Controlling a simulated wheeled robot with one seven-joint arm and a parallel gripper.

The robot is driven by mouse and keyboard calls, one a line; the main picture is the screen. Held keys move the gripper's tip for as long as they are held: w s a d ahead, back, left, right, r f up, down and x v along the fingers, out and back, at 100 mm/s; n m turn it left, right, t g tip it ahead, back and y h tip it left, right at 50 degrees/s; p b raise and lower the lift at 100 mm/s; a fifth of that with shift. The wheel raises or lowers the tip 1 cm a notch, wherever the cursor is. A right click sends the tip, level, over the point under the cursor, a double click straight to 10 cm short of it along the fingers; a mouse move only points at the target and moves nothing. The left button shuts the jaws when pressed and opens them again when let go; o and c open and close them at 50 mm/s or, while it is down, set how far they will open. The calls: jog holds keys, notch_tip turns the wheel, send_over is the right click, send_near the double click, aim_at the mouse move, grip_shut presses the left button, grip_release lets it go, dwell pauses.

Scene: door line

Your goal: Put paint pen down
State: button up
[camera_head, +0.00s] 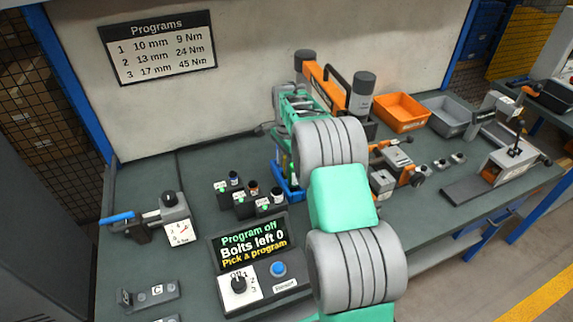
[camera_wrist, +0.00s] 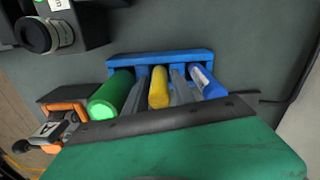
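A blue holder (camera_wrist: 160,57) carries a green pen (camera_wrist: 111,94), a yellow paint pen (camera_wrist: 158,88) and a blue-and-white pen (camera_wrist: 208,82) side by side. In the wrist view my gripper (camera_wrist: 159,80) has one grey finger on each side of the yellow pen, close against it. The yellow pen sits in the holder's middle, and its lower end is hidden. In the head view the holder (camera_head: 291,194) shows low behind my arm. My gripper (camera_head: 287,165) is over it, mostly hidden by my arm links.
A control box (camera_head: 252,255) is in front. An orange tool (camera_head: 325,85) stands close behind. Orange (camera_head: 402,112) and grey (camera_head: 447,117) bins are at the back right. The bench's left rear is clear.

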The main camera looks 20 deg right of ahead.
notch_tip(320, 180, up, 12)
jog(key=shift+f+b, duration=0.1)
jog(key=shift+b, duration=0.4)
jog(key=s+a+r+n+t, duration=0.1)
jog(key=s+a+r+n, duration=0.1)
jog(key=s+a+n, duration=0.6)
jog(key=s+a+r+n+t, duration=0.2)
jog(key=s+a+n, duration=0.15)
jog(key=s, duration=0.85)
jog(key=s+a+f+n, duration=0.1)
jog(key=s+f+n, duration=0.4)
jog(key=s, duration=0.3)
jog(key=shift+a+f, duration=0.2)
